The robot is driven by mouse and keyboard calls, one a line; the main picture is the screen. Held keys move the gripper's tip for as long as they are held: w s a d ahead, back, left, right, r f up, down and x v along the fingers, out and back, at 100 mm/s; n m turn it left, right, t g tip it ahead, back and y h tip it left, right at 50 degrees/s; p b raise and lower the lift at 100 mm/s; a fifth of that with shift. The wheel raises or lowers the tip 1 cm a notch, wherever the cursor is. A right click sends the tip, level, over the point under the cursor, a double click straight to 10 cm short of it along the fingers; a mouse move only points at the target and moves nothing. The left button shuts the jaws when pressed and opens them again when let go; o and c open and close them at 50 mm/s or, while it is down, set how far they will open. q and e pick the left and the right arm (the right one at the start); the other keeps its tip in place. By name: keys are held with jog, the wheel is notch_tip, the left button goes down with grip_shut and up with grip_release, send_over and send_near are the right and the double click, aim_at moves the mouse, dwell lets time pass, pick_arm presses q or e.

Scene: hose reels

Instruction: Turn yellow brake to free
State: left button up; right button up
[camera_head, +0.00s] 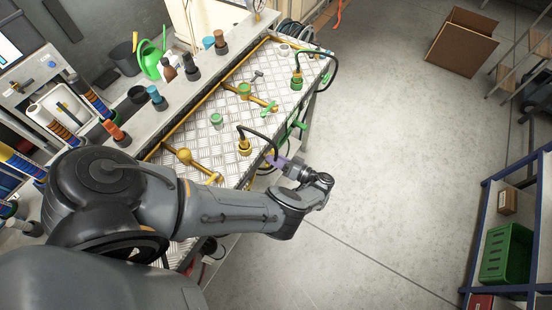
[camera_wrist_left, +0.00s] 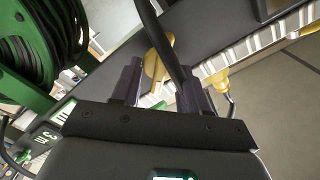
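A yellow brake handle (camera_wrist_left: 157,62) shows in the left wrist view, seen beyond and between the two dark fingers of my left gripper (camera_wrist_left: 160,80). A black hose crosses in front of part of it. The fingers are apart, and I see nothing gripped between them. In the head view my left gripper (camera_head: 281,162) is at the front edge of the bench, right of the yellow hose coupling (camera_head: 244,147). There the arm and gripper hide most of the yellow brake. My right gripper is not in view.
The metal-topped bench (camera_head: 215,142) carries yellow pipes and a green coupling (camera_head: 296,82) with a hose. A green handle (camera_head: 297,127) sticks out from its front edge. A green hose reel (camera_wrist_left: 40,50) shows in the wrist view. Open floor lies to the right.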

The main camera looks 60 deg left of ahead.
pick_arm(q)
jog(key=shift+c, duration=0.8)
jog(key=shift+n, duration=0.3)
jog(key=shift+s+d+r+n+b, duration=0.1)
jog(key=shift+n+b, duration=0.05)
jog(key=shift+n, duration=1.95)
jog(key=shift+s+d+r+n+b, duration=0.1)
jog(key=shift+n+b, duration=0.05)
jog(key=shift+n, duration=1.95)
jog(key=o, duration=1)
jog(key=shift+f, duration=0.1)
